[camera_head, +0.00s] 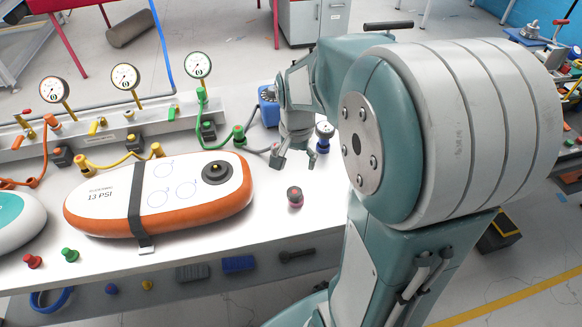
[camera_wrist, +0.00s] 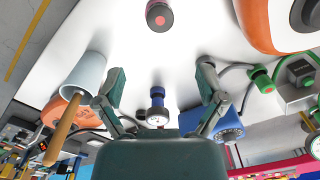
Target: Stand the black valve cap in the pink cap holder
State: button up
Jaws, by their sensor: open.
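A small dark cylinder with pink on it (camera_head: 295,197) stands on the white bench, right of the orange-edged board. It shows at the top edge of the wrist view (camera_wrist: 159,14), with a pink face and a red centre. I cannot tell whether it is the holder alone or holds a cap. A black round valve fitting (camera_head: 217,172) sits on the board's top. My gripper (camera_head: 293,160) is open and empty above the bench, behind the pink-and-dark piece. In the wrist view its fingers (camera_wrist: 158,85) are wide apart, with nothing between them in their grasp.
The strapped board (camera_head: 100,205) lies left. Gauges (camera_head: 125,77) and hoses line the back; a blue-based gauge (camera_head: 325,131) stands beside my gripper. Red and green knobs (camera_head: 70,255) lie front left.

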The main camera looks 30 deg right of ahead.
jog(key=s+a+r+n+t, duration=0.5)
jog(key=s+a+r+n, duration=0.5)
jog(key=s+r, duration=0.1)
jog(key=shift+s+a, duration=0.2)
jog(key=shift+s, duration=0.45)
jog(key=shift+d, duration=0.1)
